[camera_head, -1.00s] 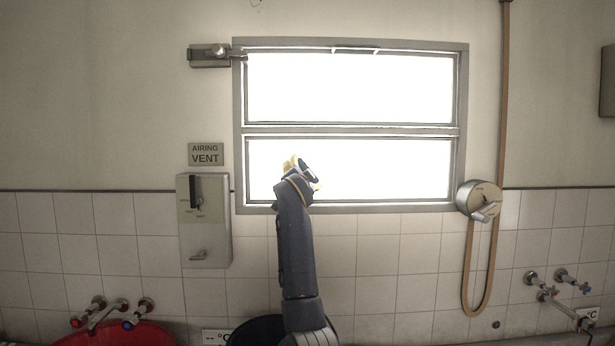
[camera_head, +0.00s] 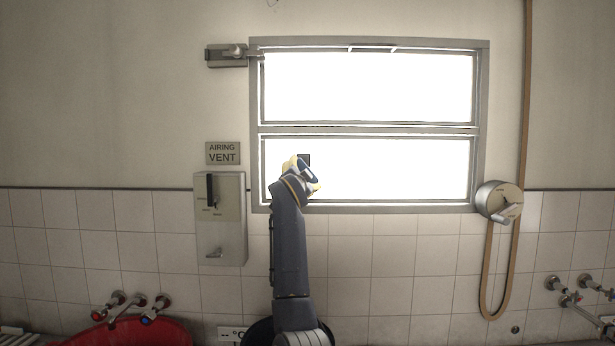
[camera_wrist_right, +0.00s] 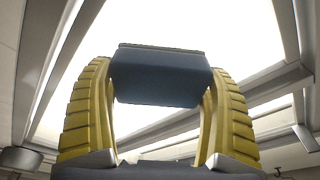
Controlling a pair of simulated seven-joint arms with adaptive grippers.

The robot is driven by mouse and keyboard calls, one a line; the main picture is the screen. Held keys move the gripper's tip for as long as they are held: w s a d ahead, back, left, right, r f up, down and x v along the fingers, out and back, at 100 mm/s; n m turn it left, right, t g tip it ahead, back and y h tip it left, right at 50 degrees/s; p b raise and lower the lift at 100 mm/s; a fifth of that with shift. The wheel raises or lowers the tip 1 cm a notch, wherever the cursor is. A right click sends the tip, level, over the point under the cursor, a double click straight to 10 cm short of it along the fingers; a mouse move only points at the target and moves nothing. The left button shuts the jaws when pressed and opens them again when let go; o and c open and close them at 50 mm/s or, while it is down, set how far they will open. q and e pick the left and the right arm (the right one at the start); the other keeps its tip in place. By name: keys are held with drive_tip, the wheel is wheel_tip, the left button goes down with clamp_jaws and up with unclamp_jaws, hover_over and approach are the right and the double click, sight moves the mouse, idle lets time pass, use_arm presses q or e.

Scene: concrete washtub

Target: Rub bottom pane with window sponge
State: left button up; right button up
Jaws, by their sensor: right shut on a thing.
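The window's bottom pane (camera_head: 400,168) is a bright white sheet in a grey frame. My right gripper (camera_head: 303,174), with yellow fingers, is in front of the pane's lower left part. In the right wrist view the gripper (camera_wrist_right: 160,85) is shut on the window sponge (camera_wrist_right: 160,78), a dark blue block held between the two ribbed fingers. In the head view the sponge (camera_head: 304,159) shows as a small dark patch against the pane. I cannot tell whether it touches the glass. My left gripper is not in view.
The top pane (camera_head: 368,87) is above. A latch (camera_head: 227,56) is at the window's upper left, and a round dial (camera_head: 499,201) with a hanging strap is at its lower right. A grey wall box (camera_head: 220,225) is left of my arm. A red basin (camera_head: 135,335) is below.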

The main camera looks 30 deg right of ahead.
sight(298, 166)
drive_tip(key=shift+w+a, duration=0.45)
drive_tip(key=shift+a, duration=0.3)
drive_tip(key=shift+r, duration=0.15)
drive_tip(key=shift+d+r, duration=0.15)
drive_tip(key=shift+r, duration=1.05)
drive_tip(key=shift+s+d+f, duration=0.1)
drive_tip(key=shift+s+d, duration=0.55)
drive_tip(key=shift+d, duration=0.25)
drive_tip(key=shift+s+d+r, duration=0.1)
drive_tip(key=shift+s+d, duration=0.5)
drive_tip(key=shift+d, duration=0.3)
drive_tip(key=shift+s+d+f, duration=0.1)
drive_tip(key=shift+s+d, duration=0.55)
drive_tip(key=shift+d, duration=0.25)
drive_tip(key=shift+s+d, duration=1)
drive_tip(key=shift+d, duration=0.2)
drive_tip(key=shift+s+d, duration=0.65)
drive_tip(key=shift+d, duration=0.3)
drive_tip(key=shift+s+d, duration=0.65)
drive_tip(key=shift+d, duration=0.35)
drive_tip(key=shift+s+d, duration=0.65)
drive_tip(key=shift+d, duration=0.3)
drive_tip(key=shift+w+a, duration=0.1)
drive_tip(key=shift+w, duration=0.05)
